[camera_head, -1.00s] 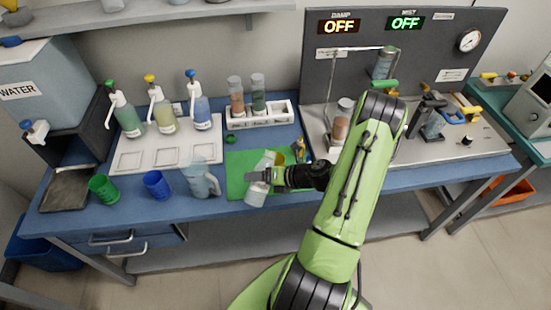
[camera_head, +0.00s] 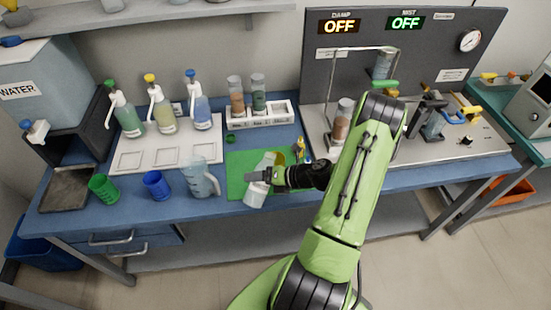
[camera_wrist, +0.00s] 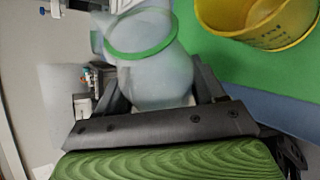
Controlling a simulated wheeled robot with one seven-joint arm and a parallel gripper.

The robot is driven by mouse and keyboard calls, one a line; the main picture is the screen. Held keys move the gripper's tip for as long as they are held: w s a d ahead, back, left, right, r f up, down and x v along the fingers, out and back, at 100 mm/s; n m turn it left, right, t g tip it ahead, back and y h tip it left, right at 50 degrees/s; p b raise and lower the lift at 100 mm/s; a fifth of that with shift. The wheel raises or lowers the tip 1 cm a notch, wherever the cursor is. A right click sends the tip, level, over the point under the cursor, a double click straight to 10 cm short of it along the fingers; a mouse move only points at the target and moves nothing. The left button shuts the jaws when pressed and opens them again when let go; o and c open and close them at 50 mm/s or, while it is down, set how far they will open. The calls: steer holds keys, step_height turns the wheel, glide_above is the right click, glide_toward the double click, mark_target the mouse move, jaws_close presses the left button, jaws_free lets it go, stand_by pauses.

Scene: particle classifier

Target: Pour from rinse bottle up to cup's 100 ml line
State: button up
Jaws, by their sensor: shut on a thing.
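My gripper (camera_head: 260,176) is shut on a translucent whitish bottle, which I take for the rinse bottle (camera_head: 256,193). It holds the bottle tilted over the green mat (camera_head: 236,163). In the wrist view the bottle (camera_wrist: 160,75) has a green ring around it and sits between the fingers of my gripper (camera_wrist: 163,108). A yellow cup (camera_wrist: 262,22) with printed marks stands on the mat close beside the bottle. In the head view the cup (camera_head: 280,158) is partly hidden behind the bottle and gripper. I cannot make out its fill level or any stream.
A clear jug (camera_head: 200,180), a blue cup (camera_head: 156,186) and a green cup (camera_head: 103,187) stand left of the mat. Several pump bottles stand on a white tray (camera_head: 138,161). A white rack (camera_head: 284,116) with two vials is behind. A steel rig (camera_head: 465,125) is at right.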

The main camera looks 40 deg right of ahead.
steer(key=shift+a+f+m+y, duration=0.15)
steer(key=shift+a+m+y, duration=0.1)
steer(key=shift+m+y, duration=0.3)
stand_by(1.5)
steer(key=shift+s+a+r+m+g+y, duration=0.15)
steer(key=shift+r+m+g+y, duration=0.15)
steer(key=shift+r+m+y, duration=0.35)
stand_by(1.2)
steer(key=shift+d+r+m+y+p, duration=0.4)
steer(key=shift+r+p, duration=0.3)
steer(key=shift+p, duration=0.65)
stand_by(0.7)
steer(key=shift+r+p, duration=0.1)
steer(key=shift+p, duration=0.55)
